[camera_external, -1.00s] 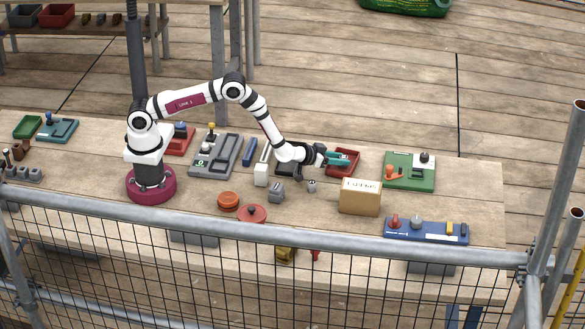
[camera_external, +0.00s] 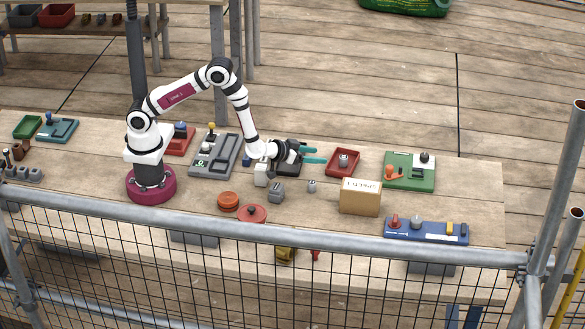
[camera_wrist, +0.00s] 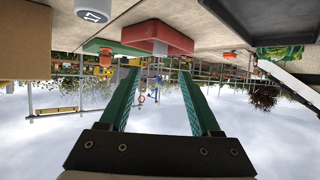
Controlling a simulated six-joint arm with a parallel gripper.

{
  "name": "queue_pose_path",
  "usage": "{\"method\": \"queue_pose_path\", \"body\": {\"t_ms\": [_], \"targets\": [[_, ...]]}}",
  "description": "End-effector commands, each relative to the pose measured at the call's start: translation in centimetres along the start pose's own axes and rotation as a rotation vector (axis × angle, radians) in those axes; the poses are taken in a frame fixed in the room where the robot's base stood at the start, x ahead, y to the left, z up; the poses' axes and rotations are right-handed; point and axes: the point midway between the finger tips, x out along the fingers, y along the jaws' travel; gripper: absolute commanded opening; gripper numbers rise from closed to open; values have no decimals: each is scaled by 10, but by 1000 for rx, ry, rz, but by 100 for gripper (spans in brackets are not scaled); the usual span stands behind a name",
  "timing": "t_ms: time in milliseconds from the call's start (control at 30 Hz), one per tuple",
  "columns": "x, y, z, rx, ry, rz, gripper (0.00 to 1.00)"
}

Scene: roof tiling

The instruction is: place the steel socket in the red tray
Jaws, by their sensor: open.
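The red tray (camera_external: 331,172) lies on the workbench, right of my gripper. A grey metallic piece, apparently the steel socket (camera_external: 343,160), stands inside the tray. In the wrist view, which is upside down, the red tray (camera_wrist: 150,34) is ahead of the fingers, and the socket's pale top (camera_wrist: 160,48) shows past its rim. My gripper (camera_external: 325,154) is open, with its teal fingers level and pointing at the tray, just left of it. Both fingers also show in the wrist view (camera_wrist: 160,71), apart with nothing between them. The socket's lower part is hidden by the tray wall.
A small grey marked cylinder (camera_external: 312,186) stands on the bench in front of the tray. A cardboard box (camera_external: 360,198) stands to the front right, and a green board (camera_external: 410,172) lies right of the tray. A dark grey block (camera_external: 276,192) stands below my wrist.

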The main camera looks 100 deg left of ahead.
Motion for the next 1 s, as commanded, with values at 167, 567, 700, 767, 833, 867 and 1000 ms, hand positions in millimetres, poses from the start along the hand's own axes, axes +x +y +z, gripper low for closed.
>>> {"method": "queue_pose_path", "body": {"t_ms": [167,567,700,767,833,867,1000], "targets": [[-13,0,0,0,1,0,64],[-205,54,-23,403,-505,518,64],[-326,-26,2,772,-771,595,64],[-358,-66,10,902,-853,577,64],[-383,-103,15,1015,-920,544,64],[-390,-115,17,1050,-941,531,64],[-403,-140,19,1122,-986,499,64]]}}
